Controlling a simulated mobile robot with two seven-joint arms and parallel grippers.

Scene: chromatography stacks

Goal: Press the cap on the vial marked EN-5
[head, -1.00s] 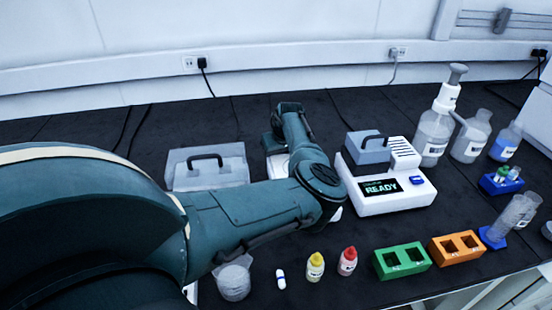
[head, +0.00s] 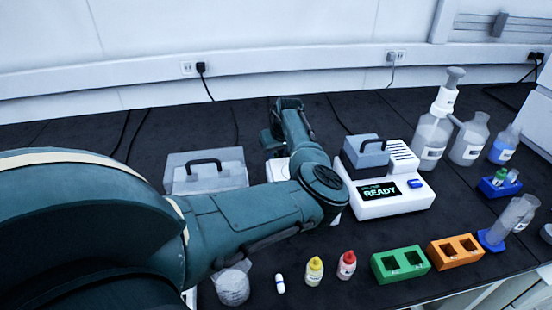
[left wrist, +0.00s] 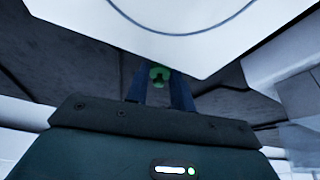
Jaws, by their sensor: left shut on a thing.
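My left gripper (left wrist: 160,92) shows in the left wrist view, its two dark fingers shut on a small green thing (left wrist: 159,74), which looks like a cap. A flat white surface (left wrist: 190,30) with a curved dark line lies just beyond the fingertips. In the head view my left arm hides much of the place where it works, and the fingers cannot be made out. A blue rack (head: 489,187) at the right holds small vials, one with a green top (head: 501,175). No EN-5 mark is readable. My right gripper is not in view.
A white device reading READY (head: 385,203) stands right of my arm. A clear box (head: 207,180) with a dark handle is at the left. Green (head: 402,277) and orange (head: 455,262) racks and yellow (head: 314,274) and red-capped (head: 346,268) bottles are in front. Bottles (head: 433,140) stand at the back right.

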